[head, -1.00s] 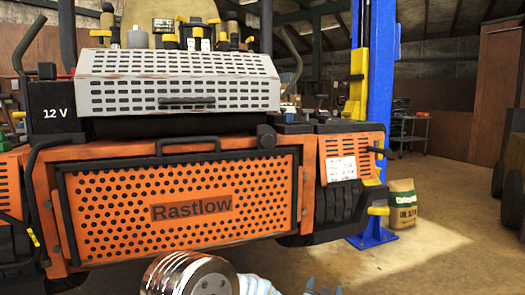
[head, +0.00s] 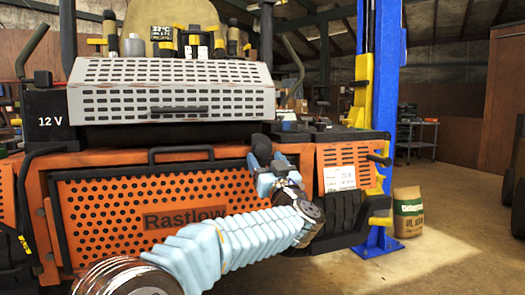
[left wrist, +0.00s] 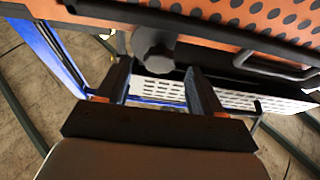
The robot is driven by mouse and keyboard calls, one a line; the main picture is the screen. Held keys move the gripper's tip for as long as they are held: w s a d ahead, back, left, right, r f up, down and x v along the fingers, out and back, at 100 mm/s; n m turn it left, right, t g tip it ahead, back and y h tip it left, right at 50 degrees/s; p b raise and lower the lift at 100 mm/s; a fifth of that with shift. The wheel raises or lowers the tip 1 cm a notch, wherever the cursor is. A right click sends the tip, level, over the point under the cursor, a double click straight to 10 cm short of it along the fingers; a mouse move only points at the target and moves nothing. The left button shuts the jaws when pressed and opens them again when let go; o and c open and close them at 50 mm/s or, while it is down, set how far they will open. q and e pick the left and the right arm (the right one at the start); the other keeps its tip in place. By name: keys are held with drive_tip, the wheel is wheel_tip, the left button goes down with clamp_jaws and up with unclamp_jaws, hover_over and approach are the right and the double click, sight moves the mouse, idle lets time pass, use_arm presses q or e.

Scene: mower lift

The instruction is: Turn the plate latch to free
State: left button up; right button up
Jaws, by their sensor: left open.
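The orange perforated plate (head: 110,212) marked Rastlow stands upright on the machine's front in a black frame; it also shows in the left wrist view (left wrist: 265,18). The plate latch looks like a dark grey round knob (left wrist: 153,45) at the frame's edge in the left wrist view. In the head view it is hidden behind or merged with my left gripper (head: 266,149), at the plate's upper right corner. My left gripper (left wrist: 156,68) is open, its two dark fingers either side of the knob's line. I cannot tell whether they touch it. My right gripper is out of view.
A black bar handle (head: 180,152) sits on the plate's top edge. A grey slotted cover (head: 170,85) is above. To the right are a blue lift post (head: 388,100) and a sack (head: 408,212).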

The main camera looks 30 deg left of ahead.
sight(261, 153)
use_arm(q)
drive_tip(key=shift+x, duration=1.7)
drive_tip(key=shift+f, duration=0.1)
drive_tip(key=shift+c, duration=0.3)
drive_tip(key=c, duration=1)
